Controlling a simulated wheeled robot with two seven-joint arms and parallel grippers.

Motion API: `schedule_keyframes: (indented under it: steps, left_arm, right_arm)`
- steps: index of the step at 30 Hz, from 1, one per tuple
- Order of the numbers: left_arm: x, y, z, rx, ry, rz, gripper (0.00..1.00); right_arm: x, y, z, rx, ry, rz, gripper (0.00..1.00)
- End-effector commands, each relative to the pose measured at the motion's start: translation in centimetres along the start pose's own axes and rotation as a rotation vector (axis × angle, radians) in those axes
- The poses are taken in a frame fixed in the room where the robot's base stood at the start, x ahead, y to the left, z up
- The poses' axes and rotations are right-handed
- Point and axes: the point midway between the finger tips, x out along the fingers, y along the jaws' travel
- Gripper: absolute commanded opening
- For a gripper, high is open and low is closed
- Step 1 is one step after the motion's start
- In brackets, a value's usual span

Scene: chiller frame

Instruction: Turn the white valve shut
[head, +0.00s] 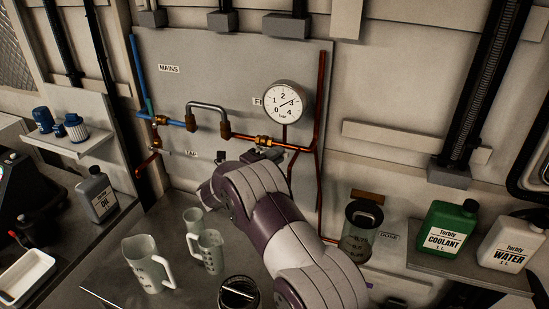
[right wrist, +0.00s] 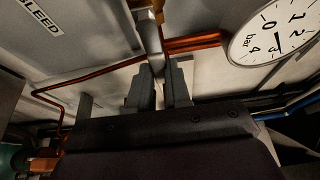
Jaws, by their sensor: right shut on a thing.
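The white valve's pale lever (right wrist: 152,38) shows in the right wrist view, running down from a brass fitting at the top edge. My right gripper (right wrist: 160,84) is shut on the lever, with one dark finger on each side. In the head view, my right arm reaches up from the lower right, and the right gripper (head: 264,156) is at the copper pipe, just below the brass valve body (head: 264,141). The arm and wrist hide most of the lever there. My left gripper is in neither view.
A round gauge (head: 285,102) sits just above the right gripper, its needle near 3. A grey U-shaped bypass pipe (head: 208,107) and a red-handled valve (head: 150,163) are farther left. Jugs (head: 148,264), a green coolant bottle (head: 447,232) and a white water bottle (head: 511,243) stand below.

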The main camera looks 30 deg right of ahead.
Motion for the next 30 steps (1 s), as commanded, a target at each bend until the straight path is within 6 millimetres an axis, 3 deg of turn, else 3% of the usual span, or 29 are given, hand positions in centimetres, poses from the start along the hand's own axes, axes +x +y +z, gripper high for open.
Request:
schedule_keyframes:
  steps: [11,21,30]
  left_arm:
    - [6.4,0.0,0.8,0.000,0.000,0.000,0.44]
    - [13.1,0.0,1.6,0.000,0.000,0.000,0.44]
    - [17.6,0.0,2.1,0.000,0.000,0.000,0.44]
  right_arm:
    - [0.0,2.3,0.1,0.199,0.000,0.080,0.00]
    - [-0.3,3.8,0.6,0.496,0.000,0.203,0.00]
    - [-0.6,4.8,1.5,0.757,0.001,0.313,0.00]
